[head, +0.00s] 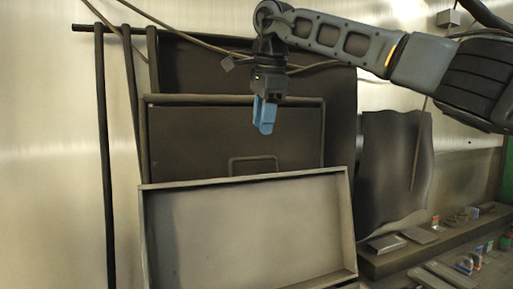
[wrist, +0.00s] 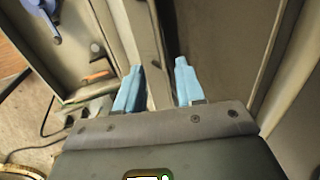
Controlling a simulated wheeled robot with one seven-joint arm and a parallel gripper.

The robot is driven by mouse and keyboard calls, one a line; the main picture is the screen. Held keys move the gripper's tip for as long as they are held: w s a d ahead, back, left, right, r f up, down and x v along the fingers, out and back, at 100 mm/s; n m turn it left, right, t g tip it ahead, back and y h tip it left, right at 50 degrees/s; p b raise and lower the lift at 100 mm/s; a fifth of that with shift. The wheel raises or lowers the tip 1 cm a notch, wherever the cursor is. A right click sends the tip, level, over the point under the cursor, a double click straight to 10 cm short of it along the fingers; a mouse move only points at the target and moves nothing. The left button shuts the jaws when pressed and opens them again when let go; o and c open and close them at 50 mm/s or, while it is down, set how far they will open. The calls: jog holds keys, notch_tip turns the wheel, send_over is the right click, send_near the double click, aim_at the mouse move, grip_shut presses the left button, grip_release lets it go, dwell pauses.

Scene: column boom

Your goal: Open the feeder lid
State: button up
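A dark flat panel (head: 195,145), which looks like the feeder lid, stands behind and above a pale shallow tray (head: 250,228) in the head view. A bar handle (head: 254,158) sits low on the panel; its lower part meets the tray's upper rim in the picture. My gripper (head: 265,128) points down in front of the panel's upper part, above the handle. In the wrist view its two blue fingers (wrist: 159,64) are apart, with a grey bar or edge showing beyond the gap. I see nothing held. I cannot tell whether the fingers touch anything.
Dark upright poles (head: 104,150) stand at the left. A curved dark sheet (head: 395,170) hangs at the right. A low ledge (head: 385,262) there carries small coloured items. The wrist view shows a blue object (wrist: 42,12) and an orange one (wrist: 98,76) at left.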

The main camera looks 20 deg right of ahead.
jog(key=p+x, duration=0.1)
jog(key=x, duration=0.6)
jog(key=shift+f+p, duration=0.3)
jog(key=shift+f, duration=0.05)
grip_shut()
dwell(0.4)
